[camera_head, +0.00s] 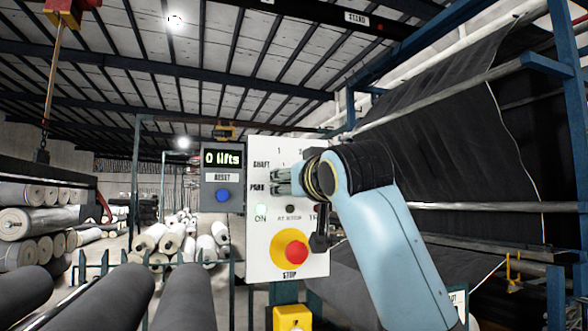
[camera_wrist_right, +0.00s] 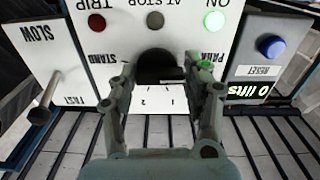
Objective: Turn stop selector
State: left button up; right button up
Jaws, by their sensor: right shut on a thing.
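The stop selector is a black knob (camera_wrist_right: 158,66) on the white control panel (camera_head: 259,220), with 1, 2, PARK and STAND printed around it in the wrist view. My right gripper (camera_head: 284,181) reaches the panel from the right and is shut on the knob, one finger on each side, in the wrist view (camera_wrist_right: 163,80). The gripper hides the knob in the head view, and the knob's pointing direction is unclear. The green ON lamp (camera_head: 261,211) is lit; the AT STOP lamp (camera_head: 290,209) looks dark. My left gripper is not in view.
A red STOP button (camera_head: 297,252) on a yellow disc sits below the selector. To the left is a grey box with a "0 lifts" display (camera_head: 222,159) and a blue RESET button (camera_head: 223,195). A lever (camera_wrist_right: 45,98) marked SLOW and FAST is beside the panel. Grey rolls (camera_head: 187,297) lie at lower left.

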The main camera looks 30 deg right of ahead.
jog(key=shift+n+p, duration=0.75)
jog(key=shift+n, duration=0.15)
jog(key=o, duration=1.2)
jog(key=shift+c, duration=0.2)
jog(key=v, duration=0.7)
jog(key=shift+s, duration=0.25)
jog(key=shift+f, duration=0.1)
